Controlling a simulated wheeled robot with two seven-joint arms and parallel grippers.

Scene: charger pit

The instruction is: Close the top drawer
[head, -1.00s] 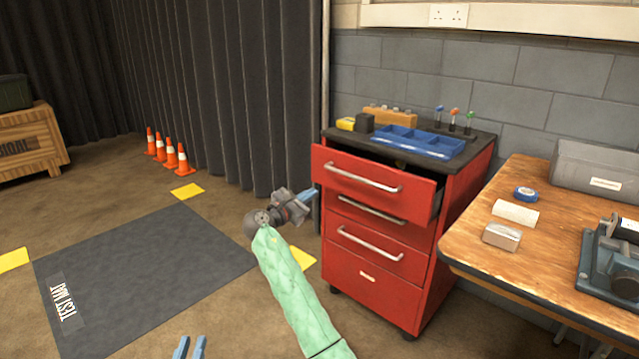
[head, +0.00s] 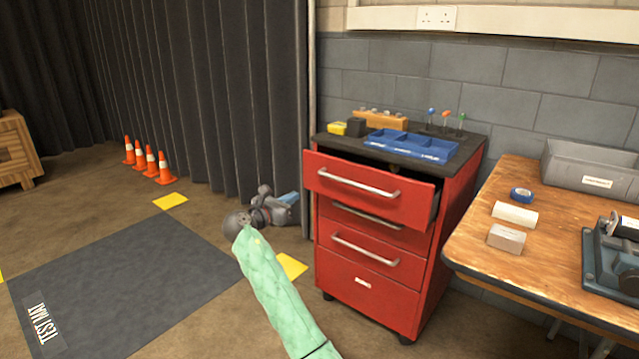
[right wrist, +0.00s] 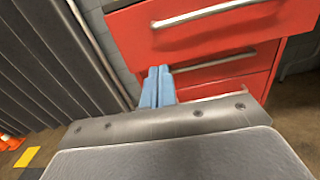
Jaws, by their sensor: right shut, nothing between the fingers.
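The red cabinet (head: 368,282) stands against the wall in the head view. Its top drawer (head: 365,187) sticks out of the front, with a silver handle across it; the drawers below sit flush. The top drawer also shows in the right wrist view (right wrist: 134,31). My right gripper (head: 294,197) is left of the top drawer's front, apart from it in the head view, with its blue fingers together and empty. The fingers also show in the right wrist view (right wrist: 158,73), in front of the cabinet's left side. My left gripper is not in view.
A blue tray (head: 425,153), a yellow item and small tools stand on the cabinet top. A wooden workbench (head: 480,255) with tape, a roll and a grey bin is at the right. Orange cones (head: 150,160) and a dark mat (head: 110,270) lie left, with open floor.

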